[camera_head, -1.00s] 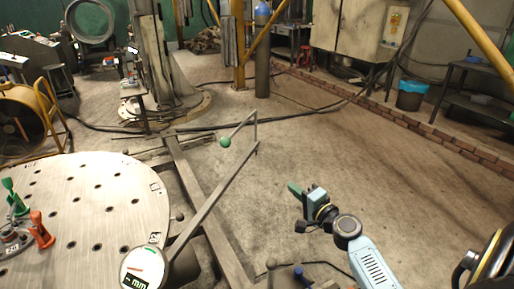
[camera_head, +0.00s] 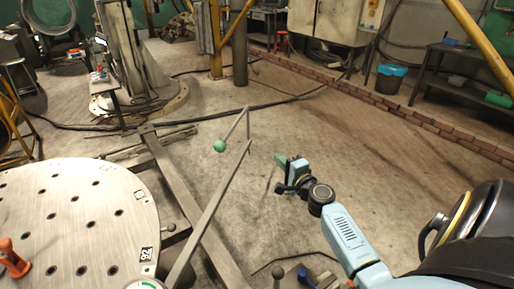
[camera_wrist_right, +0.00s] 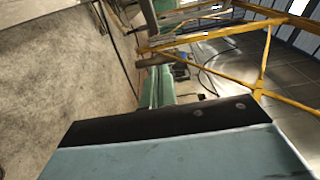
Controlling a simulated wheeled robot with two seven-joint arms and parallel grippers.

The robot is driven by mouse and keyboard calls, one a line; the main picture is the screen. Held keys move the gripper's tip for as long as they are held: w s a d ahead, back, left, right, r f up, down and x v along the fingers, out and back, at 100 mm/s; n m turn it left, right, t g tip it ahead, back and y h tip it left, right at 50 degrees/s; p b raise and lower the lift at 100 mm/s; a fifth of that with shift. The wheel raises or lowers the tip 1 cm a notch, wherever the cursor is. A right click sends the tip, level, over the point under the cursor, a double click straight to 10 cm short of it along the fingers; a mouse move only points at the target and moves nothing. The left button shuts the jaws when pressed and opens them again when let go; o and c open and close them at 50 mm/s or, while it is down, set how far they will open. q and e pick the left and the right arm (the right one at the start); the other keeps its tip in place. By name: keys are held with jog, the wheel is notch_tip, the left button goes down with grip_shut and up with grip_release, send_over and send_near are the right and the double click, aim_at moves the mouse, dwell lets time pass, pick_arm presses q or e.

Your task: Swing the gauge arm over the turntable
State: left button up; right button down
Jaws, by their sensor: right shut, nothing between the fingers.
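The turntable (camera_head: 75,220) is a round grey plate with rows of holes at the lower left of the head view. The gauge arm (camera_head: 210,210) is a long grey bar that runs from the bottom edge, right of the turntable, up and away over the floor. A thin rod at its far end carries a green ball (camera_head: 220,146). A round dial (camera_head: 145,284) at its near end is mostly cut off. My right gripper (camera_head: 279,159) is shut and empty, right of the green ball and apart from it. Its green fingers (camera_wrist_right: 158,86) also show in the wrist view.
An orange-red clamp (camera_head: 13,262) stands on the turntable's left side. A floor beam (camera_head: 190,205) runs beside and under the gauge arm. A grey column (camera_head: 130,55) stands behind. Floor right of my gripper is open.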

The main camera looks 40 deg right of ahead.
send_near(251, 141)
jog(key=w+d, duration=0.2)
jog(key=d, duration=0.1)
jog(key=shift+w+a+b, duration=0.15)
jog(key=shift+w+a, duration=0.15)
jog(key=shift+w, duration=0.35)
jog(key=shift+w+a+b, duration=0.1)
jog(key=shift+w+a, duration=0.25)
jog(key=shift+w, duration=0.25)
jog(key=shift+w+a+b, duration=0.15)
jog(key=shift+w+a, duration=0.15)
jog(key=shift+w, duration=0.35)
jog(key=shift+f, duration=0.1)
